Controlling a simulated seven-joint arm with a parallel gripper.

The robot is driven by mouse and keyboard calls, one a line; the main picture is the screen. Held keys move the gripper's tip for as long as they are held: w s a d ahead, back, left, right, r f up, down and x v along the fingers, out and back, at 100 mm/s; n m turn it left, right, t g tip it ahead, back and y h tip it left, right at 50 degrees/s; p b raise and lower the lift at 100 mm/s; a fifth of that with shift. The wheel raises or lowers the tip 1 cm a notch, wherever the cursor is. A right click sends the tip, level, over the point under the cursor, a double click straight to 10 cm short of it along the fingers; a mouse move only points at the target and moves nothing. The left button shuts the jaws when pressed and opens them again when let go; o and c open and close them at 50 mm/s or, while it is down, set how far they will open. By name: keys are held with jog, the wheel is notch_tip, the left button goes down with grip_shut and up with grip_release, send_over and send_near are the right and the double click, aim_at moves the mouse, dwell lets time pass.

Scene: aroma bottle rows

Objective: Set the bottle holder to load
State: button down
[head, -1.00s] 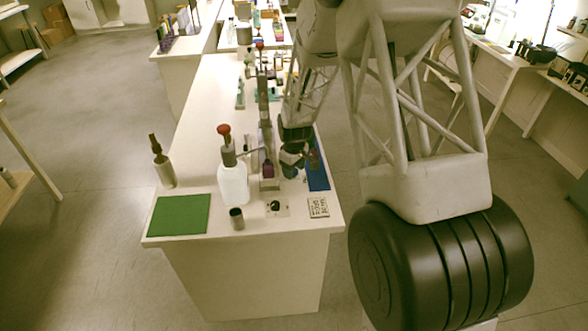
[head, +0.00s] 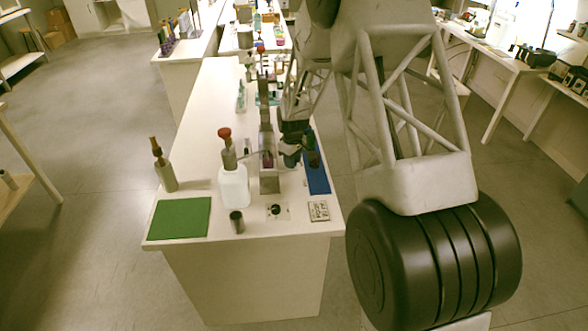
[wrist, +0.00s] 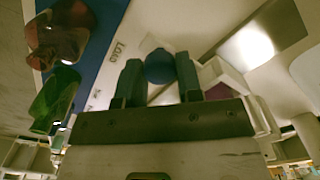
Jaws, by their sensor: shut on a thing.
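The bottle holder is a grey metal stand (head: 265,115) near the front of the white bench, with a purple piece (head: 267,160) low on it. My gripper (head: 291,158) is at its right side. In the wrist view, a round blue knob (wrist: 160,66) sits between the two dark teal fingers (wrist: 160,82), and the gripper is shut on it. A white plate beside the knob carries printed lettering (wrist: 118,48) that seems to read "Load". The mechanism behind the knob is mostly hidden.
A white bottle with a red top (head: 233,185) stands left of the holder. A blue mat (head: 318,178) lies to the right. The wrist view shows a brown bottle (wrist: 60,35) and a green bottle (wrist: 54,100) close by. A green mat (head: 180,217) lies front left.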

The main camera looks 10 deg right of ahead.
jog(key=w, duration=0.4)
jog(key=shift+w, duration=0.15)
jog(key=c, duration=0.8)
grip_release()
jog(key=shift+r, duration=3.9)
